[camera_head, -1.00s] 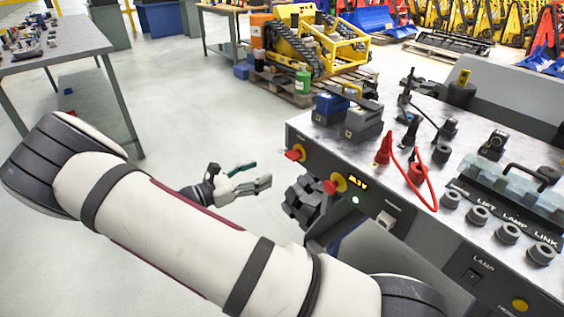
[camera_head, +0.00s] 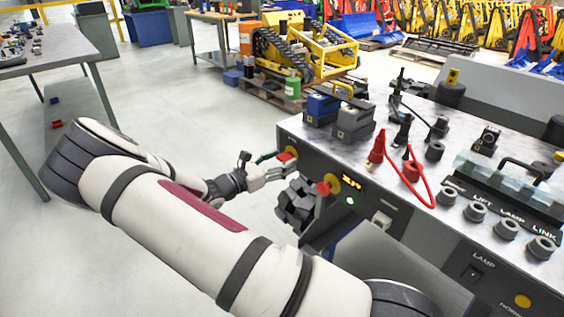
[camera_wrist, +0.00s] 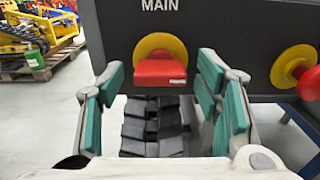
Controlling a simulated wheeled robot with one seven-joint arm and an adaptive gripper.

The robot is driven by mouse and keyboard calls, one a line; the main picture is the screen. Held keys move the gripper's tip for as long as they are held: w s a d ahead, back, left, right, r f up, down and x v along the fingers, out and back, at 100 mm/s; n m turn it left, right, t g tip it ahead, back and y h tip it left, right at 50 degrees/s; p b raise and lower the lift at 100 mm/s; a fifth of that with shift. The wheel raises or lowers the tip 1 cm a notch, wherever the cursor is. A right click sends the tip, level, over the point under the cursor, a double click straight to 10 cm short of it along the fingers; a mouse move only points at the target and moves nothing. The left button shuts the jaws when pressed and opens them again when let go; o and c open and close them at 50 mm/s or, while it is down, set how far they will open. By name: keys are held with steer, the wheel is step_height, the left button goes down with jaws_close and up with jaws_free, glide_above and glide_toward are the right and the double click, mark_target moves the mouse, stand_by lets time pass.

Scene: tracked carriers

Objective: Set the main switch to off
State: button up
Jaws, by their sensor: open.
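The main switch (camera_wrist: 160,72) is a red handle on a yellow round plate, under the word MAIN on the dark console front. Its red handle looks wide and level in the wrist view. It also shows in the head view (camera_head: 287,156) at the console's left end. My gripper (camera_wrist: 161,88) is open, with one green-padded finger at each side of the handle and a gap to each. In the head view my gripper (camera_head: 277,170) is close in front of the switch. I cannot tell whether the fingertips reach past the handle's face.
A red knob on a yellow base (camera_wrist: 296,68) sticks out just right of the right finger. A green light (camera_head: 350,201) glows below a small lit display (camera_head: 352,182). Black ribbed tracks (camera_wrist: 152,125) lie below the switch.

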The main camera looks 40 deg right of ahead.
steer(key=shift+d, duration=0.5)
steer(key=c, duration=1.2)
steer(key=shift+o, duration=0.2)
